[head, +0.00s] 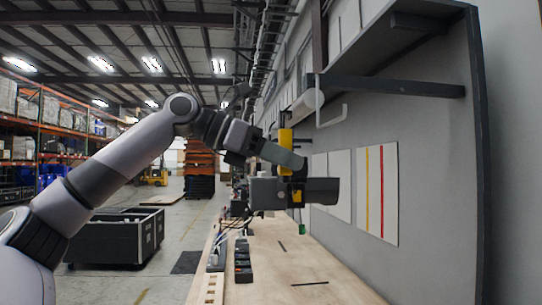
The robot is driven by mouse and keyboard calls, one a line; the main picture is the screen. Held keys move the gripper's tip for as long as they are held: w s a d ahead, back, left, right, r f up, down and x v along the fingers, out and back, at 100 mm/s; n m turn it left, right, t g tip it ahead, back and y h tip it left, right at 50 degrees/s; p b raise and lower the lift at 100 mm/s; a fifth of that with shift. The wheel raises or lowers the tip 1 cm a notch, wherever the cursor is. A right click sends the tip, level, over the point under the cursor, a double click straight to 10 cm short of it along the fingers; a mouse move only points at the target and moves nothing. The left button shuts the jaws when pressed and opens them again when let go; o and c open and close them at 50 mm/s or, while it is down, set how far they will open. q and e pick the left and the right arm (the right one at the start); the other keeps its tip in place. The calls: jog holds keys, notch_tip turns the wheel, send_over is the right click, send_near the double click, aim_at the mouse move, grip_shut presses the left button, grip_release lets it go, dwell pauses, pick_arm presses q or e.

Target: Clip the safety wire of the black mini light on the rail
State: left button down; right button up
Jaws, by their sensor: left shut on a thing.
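My left gripper (284,157) is at the picture's middle, shut on a dark body with yellow parts. It looks like the black mini light (268,194), with its body lying level just below the fingers. A yellow piece (286,138) stands up behind the fingers, which hide part of it. A dark horizontal bar (393,86) on the grey wall panel, apparently the rail, is above and to the right of the gripper, clear of the light. I cannot make out the safety wire. My right gripper is not in view.
A pale loop (335,113) hangs at the bar's left end. A wooden bench (270,264) below holds several small black items (243,261) along its left side. An open black case (112,240) stands on the floor.

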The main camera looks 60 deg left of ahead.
pick_arm(q)
jog(key=w+d, duration=0.4)
jog(key=w, duration=0.3)
jog(key=shift+w+f+p, duration=0.25)
jog(key=shift+f+p, duration=0.05)
dwell(0.3)
jog(key=c, duration=0.8)
grip_release()
jog(key=v, duration=0.7)
jog(key=shift+a+b, duration=0.1)
jog(key=shift+b, duration=0.2)
jog(key=shift+s, duration=0.1)
